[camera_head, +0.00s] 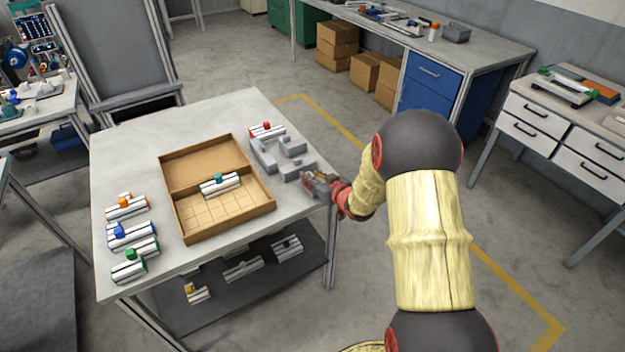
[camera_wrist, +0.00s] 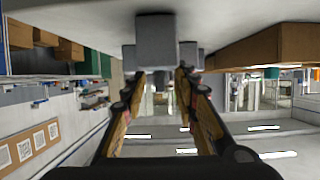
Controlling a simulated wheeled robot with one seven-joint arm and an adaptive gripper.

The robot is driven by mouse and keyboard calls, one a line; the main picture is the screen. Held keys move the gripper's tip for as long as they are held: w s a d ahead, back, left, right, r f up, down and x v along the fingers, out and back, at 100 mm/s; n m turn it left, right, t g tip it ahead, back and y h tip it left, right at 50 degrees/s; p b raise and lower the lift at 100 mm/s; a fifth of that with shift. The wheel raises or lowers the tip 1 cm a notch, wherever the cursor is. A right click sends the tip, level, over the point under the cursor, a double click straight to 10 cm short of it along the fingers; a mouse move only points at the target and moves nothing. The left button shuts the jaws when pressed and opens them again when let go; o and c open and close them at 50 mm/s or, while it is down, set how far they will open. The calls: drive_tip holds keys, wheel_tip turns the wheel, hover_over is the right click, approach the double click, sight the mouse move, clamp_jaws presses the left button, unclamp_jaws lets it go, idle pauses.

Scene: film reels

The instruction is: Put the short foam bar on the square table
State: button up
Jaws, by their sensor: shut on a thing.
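Several grey foam-like pieces lie at the right side of the central table (camera_head: 130,165): one long piece (camera_head: 262,157), one behind (camera_head: 291,145) and one nearest my gripper (camera_head: 296,168). My gripper (camera_head: 313,182) is low at the table's right edge. In the wrist view its fingers (camera_wrist: 158,78) are shut on a grey block (camera_wrist: 156,42), which looks like the nearest piece, probably the short foam bar. The block seems at or just above the tabletop, which shows upside down at the top. The fingers partly hide the block in the head view.
An open brown box (camera_head: 165,172) stands mid-table with a white reel-like part (camera_head: 222,186) in it. Several similar parts with coloured knobs (camera_head: 130,233) lie at left, one with a red knob (camera_head: 266,130) at the back. A lower shelf (camera_head: 255,290) holds more. Drawer cabinet (camera_head: 560,125) at right.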

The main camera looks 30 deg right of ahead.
drive_tip(key=o, duration=0.4)
drive_tip(key=shift+f, duration=0.15)
drive_tip(key=o, duration=0.5)
drive_tip(key=shift+c, duration=0.2)
